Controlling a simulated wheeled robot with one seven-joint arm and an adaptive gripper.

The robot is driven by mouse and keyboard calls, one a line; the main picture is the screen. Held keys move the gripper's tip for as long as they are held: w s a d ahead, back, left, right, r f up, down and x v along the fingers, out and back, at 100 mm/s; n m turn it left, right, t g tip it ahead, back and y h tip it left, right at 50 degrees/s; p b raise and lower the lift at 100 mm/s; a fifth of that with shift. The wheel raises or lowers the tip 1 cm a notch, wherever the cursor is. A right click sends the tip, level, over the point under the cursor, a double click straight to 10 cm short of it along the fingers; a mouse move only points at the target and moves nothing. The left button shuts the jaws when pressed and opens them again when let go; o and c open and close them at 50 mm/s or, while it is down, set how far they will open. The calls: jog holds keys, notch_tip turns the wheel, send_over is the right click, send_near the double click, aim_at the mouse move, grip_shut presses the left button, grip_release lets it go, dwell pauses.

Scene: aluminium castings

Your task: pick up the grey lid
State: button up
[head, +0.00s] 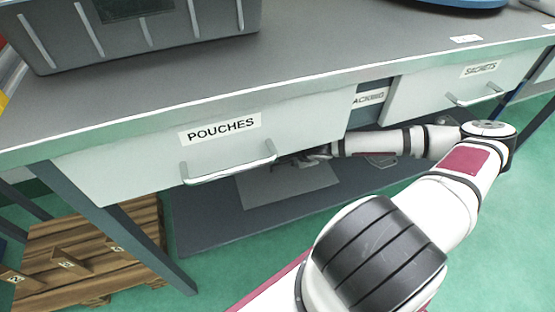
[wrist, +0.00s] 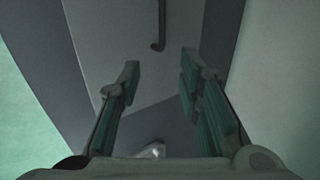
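A flat mid-grey panel (head: 290,188), which looks like the grey lid, lies on the dark lower shelf under the POUCHES drawer. Its back part is hidden by the drawer and my gripper. My gripper (head: 303,160) reaches in under the bench, above the panel's back part, partly hidden by the drawer. In the wrist view my gripper (wrist: 160,78) is open, its fingers wide apart with nothing held between the tips. A grey surface fills the view beyond them, with a thin dark bent bar (wrist: 158,28). I cannot tell for sure whether this surface is the lid.
The POUCHES drawer (head: 130,172) with its handle (head: 230,168) hangs close above my gripper. A SACHETS drawer (head: 425,95) is to the right. A grey crate (head: 190,25) stands on the bench top. A wooden pallet (head: 75,250) lies at the lower left. Green floor is clear at right.

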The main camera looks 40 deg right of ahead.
jog(key=b, duration=0.3)
send_over(286, 169)
jog(key=s, duration=0.3)
jog(key=f, duration=0.7)
jog(key=shift+w+a+f, duration=0.1)
jog(key=shift+w+a, duration=0.05)
jog(key=shift+w, duration=0.05)
jog(key=shift+a+b+x, duration=0.1)
jog(key=shift+b+x, duration=0.6)
jog(key=shift+x, duration=0.6)
jog(key=shift+a+b+x, duration=0.15)
jog(key=shift+b+x, duration=0.5)
jog(key=shift+x, duration=0.7)
grip_shut()
